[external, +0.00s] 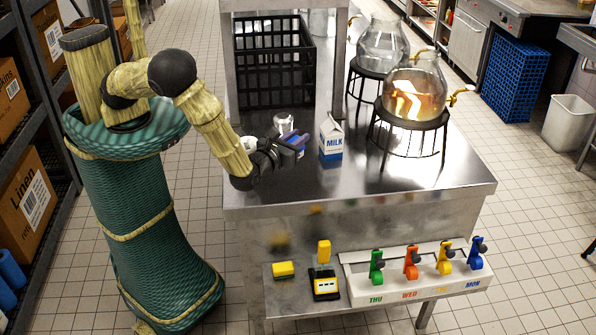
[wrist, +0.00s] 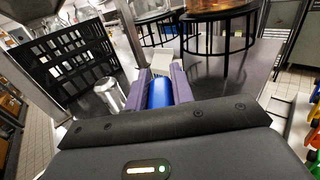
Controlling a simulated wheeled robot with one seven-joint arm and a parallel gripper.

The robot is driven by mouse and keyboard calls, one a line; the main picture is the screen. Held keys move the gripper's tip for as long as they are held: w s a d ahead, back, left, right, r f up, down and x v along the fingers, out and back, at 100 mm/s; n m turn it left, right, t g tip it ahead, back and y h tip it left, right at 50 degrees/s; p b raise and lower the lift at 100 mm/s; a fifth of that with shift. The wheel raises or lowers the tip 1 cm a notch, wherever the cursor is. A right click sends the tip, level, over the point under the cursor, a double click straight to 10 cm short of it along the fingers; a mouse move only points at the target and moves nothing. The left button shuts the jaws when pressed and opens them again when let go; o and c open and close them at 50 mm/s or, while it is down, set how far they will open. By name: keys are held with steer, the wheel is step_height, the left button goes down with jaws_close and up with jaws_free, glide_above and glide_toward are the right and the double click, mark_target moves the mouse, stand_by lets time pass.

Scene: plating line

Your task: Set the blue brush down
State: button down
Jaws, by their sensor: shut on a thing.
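My gripper (external: 292,141) is over the front left part of the steel table (external: 400,197). In the wrist view its purple fingers (wrist: 161,82) are shut on a smooth blue rounded thing, the blue brush (wrist: 159,94). Only part of the brush shows between the fingers; no bristles are visible. In the external view the brush is mostly hidden by my gripper. I cannot tell whether the brush touches the table top.
A milk carton (external: 331,139) stands just right of my gripper. A metal can (external: 284,124) stands close behind it; a black crate (external: 270,62) is farther back. Glass dispensers on black stands (external: 409,118) are at right. The table's front right is clear. A lower shelf holds coloured clips (external: 411,263).

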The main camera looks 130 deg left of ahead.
steer(key=s+a+n+g+h+b, duration=0.1)
steer(key=s+a+n+g+b, duration=0.1)
steer(key=g, duration=0.5)
steer(key=s+a+n, duration=0.1)
steer(key=a+n, duration=0.1)
steer(key=a, duration=0.1)
steer(key=shift+s+a, duration=0.15)
steer(key=shift+s, duration=0.15)
steer(key=shift+f+p, duration=0.7)
steer(key=shift+f, duration=2.25)
step_height(320, 180, down, 3)
steer(key=shift+f+p, duration=0.2)
steer(key=shift+p, duration=0.3)
steer(key=shift+f, duration=0.4)
steer(key=shift+f, duration=0.1)
